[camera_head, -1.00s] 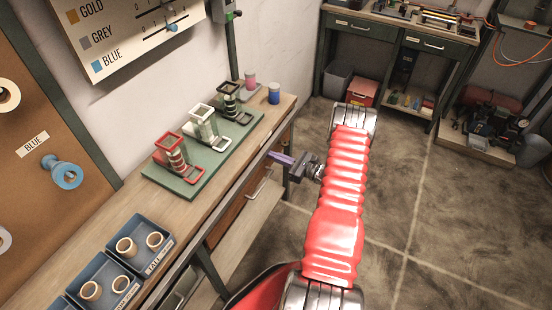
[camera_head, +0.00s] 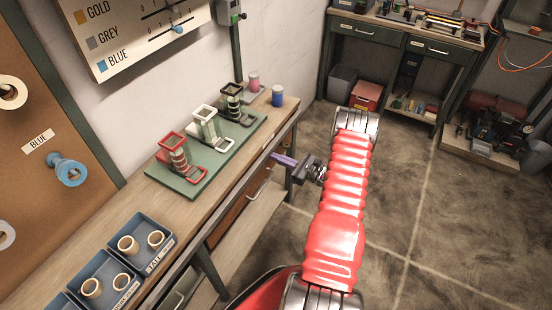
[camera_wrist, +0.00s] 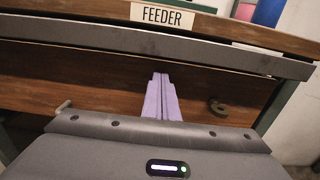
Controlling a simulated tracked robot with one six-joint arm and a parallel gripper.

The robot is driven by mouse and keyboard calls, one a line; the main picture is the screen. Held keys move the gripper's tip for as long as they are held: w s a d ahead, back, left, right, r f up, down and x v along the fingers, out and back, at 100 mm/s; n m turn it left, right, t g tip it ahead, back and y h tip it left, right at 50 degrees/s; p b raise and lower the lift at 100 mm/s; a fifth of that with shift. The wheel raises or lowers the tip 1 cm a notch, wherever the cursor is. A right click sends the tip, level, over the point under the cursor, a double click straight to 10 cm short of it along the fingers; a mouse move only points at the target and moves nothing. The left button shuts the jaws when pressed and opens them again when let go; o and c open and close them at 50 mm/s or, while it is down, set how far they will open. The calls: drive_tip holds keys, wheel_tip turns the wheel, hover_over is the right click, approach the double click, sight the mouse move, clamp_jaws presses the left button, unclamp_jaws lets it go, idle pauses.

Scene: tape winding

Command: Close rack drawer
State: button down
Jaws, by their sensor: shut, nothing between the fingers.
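The drawer is a brown wooden front (camera_head: 232,222) under the bench's front edge in the head view, with a pale metal handle (camera_head: 262,187). In the wrist view the wooden front (camera_wrist: 110,92) fills the middle, below a grey rail and a "FEEDER" label (camera_wrist: 164,15). A dark metal piece (camera_wrist: 217,106) stands out at its right. My gripper (camera_head: 272,155) is at the bench edge, its purple fingers together and empty. In the wrist view the fingers (camera_wrist: 160,76) point at the wooden front; I cannot tell whether they touch it or how far the drawer stands out.
On the bench, a green rack board (camera_head: 180,186) holds red, white and black stands. Blue trays (camera_head: 155,222) with rings are nearer, and pink and blue spools (camera_head: 277,96) stand at the far end. The floor (camera_head: 400,200) right of my arm is clear.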

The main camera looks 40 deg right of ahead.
drive_tip(key=v, duration=1.3)
drive_tip(key=shift+s+f, duration=0.1)
drive_tip(key=shift+f, duration=0.05)
